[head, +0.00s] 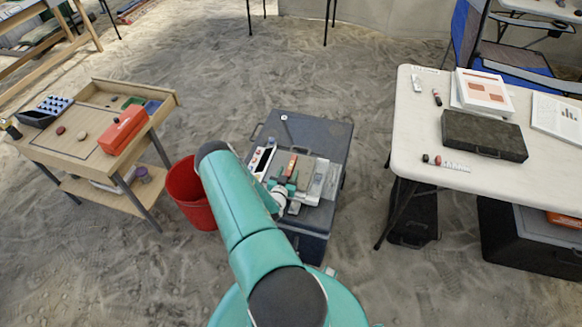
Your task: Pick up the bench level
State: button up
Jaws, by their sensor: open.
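My gripper (284,182) is at the end of my teal arm, low over the top of a dark grey case (325,132) in the middle. It is open. Just beyond it is a narrow red-orange bar (292,164), which may be the bench level; I cannot tell for sure. Grey and silver pieces (319,182) lie right of the gripper, and a white piece with a dark face (262,158) lies to its left. The gripper and arm hide part of this group. Whether the fingers touch anything is too small to tell.
A red bucket (185,190) stands left of the case. A wooden bench (80,150) with a red box (122,130) is farther left. A white table (415,130) with a dark case (484,136) is at the right. Sandy floor is open between them.

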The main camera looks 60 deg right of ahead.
aim_at(290, 168)
jog(key=shift+x, duration=1.55)
jog(key=shift+r, duration=0.15)
grip_shut()
jog(key=shift+r, duration=0.5)
notch_tip(290, 168, up, 2)
jog(key=shift+r, duration=0.1)
jog(key=a+r, duration=0.9)
jog(key=a, duration=0.5)
jog(key=shift+r, duration=0.4)
